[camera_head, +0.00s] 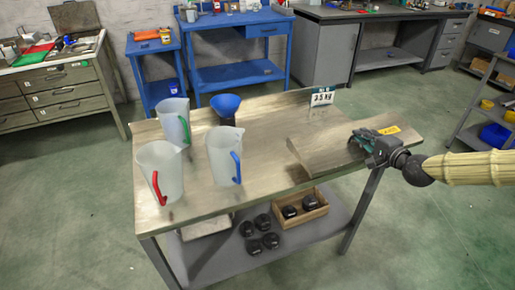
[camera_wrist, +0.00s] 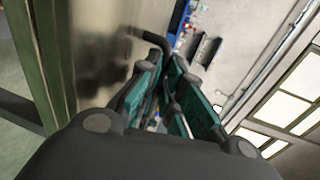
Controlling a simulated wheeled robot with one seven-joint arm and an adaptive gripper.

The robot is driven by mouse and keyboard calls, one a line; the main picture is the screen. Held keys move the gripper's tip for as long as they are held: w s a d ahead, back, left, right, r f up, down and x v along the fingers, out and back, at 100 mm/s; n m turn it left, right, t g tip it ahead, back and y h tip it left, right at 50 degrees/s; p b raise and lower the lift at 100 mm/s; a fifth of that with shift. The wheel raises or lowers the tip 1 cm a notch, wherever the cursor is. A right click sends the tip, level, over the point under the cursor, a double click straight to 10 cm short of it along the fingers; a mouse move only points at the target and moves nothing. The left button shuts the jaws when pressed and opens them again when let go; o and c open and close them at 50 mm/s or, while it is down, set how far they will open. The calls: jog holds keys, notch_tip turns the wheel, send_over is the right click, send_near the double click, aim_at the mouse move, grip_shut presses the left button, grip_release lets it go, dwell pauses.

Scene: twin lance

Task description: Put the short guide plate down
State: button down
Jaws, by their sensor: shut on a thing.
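A flat brown-grey plate (camera_head: 325,150), which I take for the short guide plate, shows at the right end of the workbench (camera_head: 260,115). It has a yellow label (camera_head: 388,130). My gripper (camera_head: 362,138), with teal fingers, is at its right part and shut on it. The fingers hide the gripped part. I cannot tell whether the plate's underside touches the bench top. In the wrist view the teal fingers (camera_wrist: 168,85) close near a dark curved bar (camera_wrist: 150,38), and a blurred metallic surface (camera_wrist: 95,45) lies to their left.
Three clear jugs with red (camera_head: 160,170), green (camera_head: 173,120) and blue (camera_head: 223,155) handles stand on the bench's left. A blue funnel (camera_head: 225,104) and a "3.5 kg" sign (camera_head: 321,97) stand near the back. The shelf holds black weights (camera_head: 262,222) and a wooden box (camera_head: 300,207).

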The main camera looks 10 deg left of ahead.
jog(key=shift+w+d+r+b, duration=0.15)
jog(key=shift+w+b, duration=0.1)
jog(key=shift+w, duration=0.15)
jog(key=shift+w+d+r+b, duration=0.1)
jog(key=shift+w+r+b, duration=0.1)
jog(key=shift+w, duration=0.2)
jog(key=shift+a+r+y+b, duration=0.15)
jog(key=shift+a+y+b, duration=0.15)
jog(key=shift+a, duration=0.35)
notch_tip(320, 180, up, 4)
jog(key=b, duration=0.7)
send_over(315, 144)
jog(key=w+d, duration=0.1)
jog(key=w, duration=0.3)
jog(key=shift+d+y, duration=0.1)
jog(key=shift+y, duration=0.2)
jog(key=shift+s+a+r+t, duration=0.15)
jog(key=shift+s+a+t, duration=0.15)
jog(key=shift+a, duration=0.35)
jog(key=shift+f+b, duration=0.8)
jog(key=shift+f, duration=4.2)
jog(key=c, duration=2)
grip_release()
jog(key=shift+f, duration=0.15)
jog(key=o, duration=0.4)
jog(key=shift+s, duration=0.15)
